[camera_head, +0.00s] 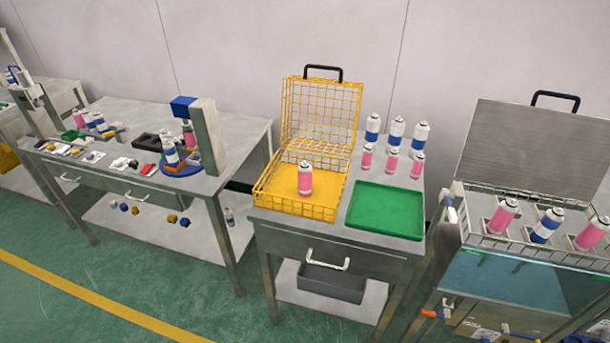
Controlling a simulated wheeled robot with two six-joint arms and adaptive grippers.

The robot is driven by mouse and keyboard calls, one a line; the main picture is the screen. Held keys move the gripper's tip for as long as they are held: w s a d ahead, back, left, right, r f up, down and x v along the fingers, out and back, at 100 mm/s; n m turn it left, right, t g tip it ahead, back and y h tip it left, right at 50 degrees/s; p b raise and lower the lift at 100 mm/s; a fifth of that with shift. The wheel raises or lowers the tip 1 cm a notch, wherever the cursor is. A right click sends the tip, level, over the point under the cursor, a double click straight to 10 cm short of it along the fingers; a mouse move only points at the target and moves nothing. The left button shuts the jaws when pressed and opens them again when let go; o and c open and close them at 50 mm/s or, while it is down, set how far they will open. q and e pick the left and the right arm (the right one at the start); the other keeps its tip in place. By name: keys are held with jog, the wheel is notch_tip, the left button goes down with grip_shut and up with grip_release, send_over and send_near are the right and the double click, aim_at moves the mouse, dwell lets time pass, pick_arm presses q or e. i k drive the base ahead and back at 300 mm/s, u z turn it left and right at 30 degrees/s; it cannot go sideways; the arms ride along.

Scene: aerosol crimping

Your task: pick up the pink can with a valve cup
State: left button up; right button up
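A pink can (305,180) stands upright in the yellow wire basket (330,212), whose lid is open. On the same table, a row of pink cans (391,160) stands in front of a row of blue-and-white cans (396,131). More pink cans stand in the steel basket at the right, one at its left (502,217) and one at its right (593,234). On the left table are a pink can (189,135) by the grey column and another (78,119) farther left. The cans are too small to tell which carry a valve cup. Neither of my grippers is in view.
An empty green tray (386,208) lies right of the yellow basket. A blue-and-white can (547,226) stands in the steel basket, above a water tank (510,278). The left table carries a grey column (208,135) and small parts. The green floor in front is clear.

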aim_at(304, 170)
jog(key=z, duration=0.5)
jog(key=k, duration=0.65)
jog(key=z, duration=0.8)
jog(key=i, duration=1.45)
jog(key=u, duration=0.8)
